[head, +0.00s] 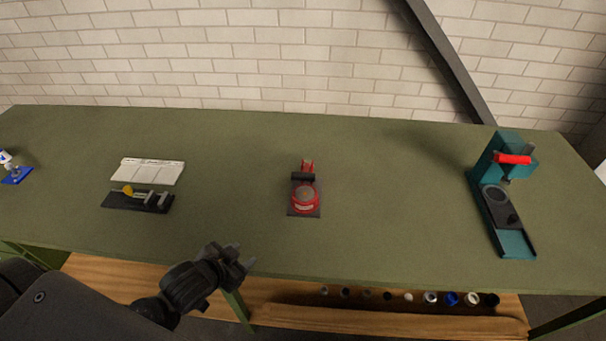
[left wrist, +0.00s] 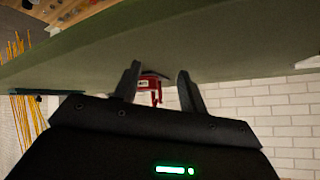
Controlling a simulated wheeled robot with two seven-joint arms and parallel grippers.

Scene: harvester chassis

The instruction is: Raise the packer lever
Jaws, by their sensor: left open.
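A small red device (head: 304,197) with a round top sits on a dark base at the middle of the green table (head: 400,240). A short red piece stands at its back, behind a dark bar. A teal press-like device (head: 495,207) stands at the right, with a red handle (head: 513,159) lying roughly level near its top. I cannot tell which of the two carries the packer lever. My left gripper (head: 244,257) is open and empty at the table's front edge, left of and nearer than the red device, which shows between its fingers in the left wrist view (left wrist: 148,85). My right gripper is out of view.
A black fixture (head: 138,202) with a yellow part and a white panel (head: 152,171) lie at the left. A blue-based item (head: 17,175) is at the far left. Several small round parts sit on the wooden shelf (head: 390,325) below. The table between devices is clear.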

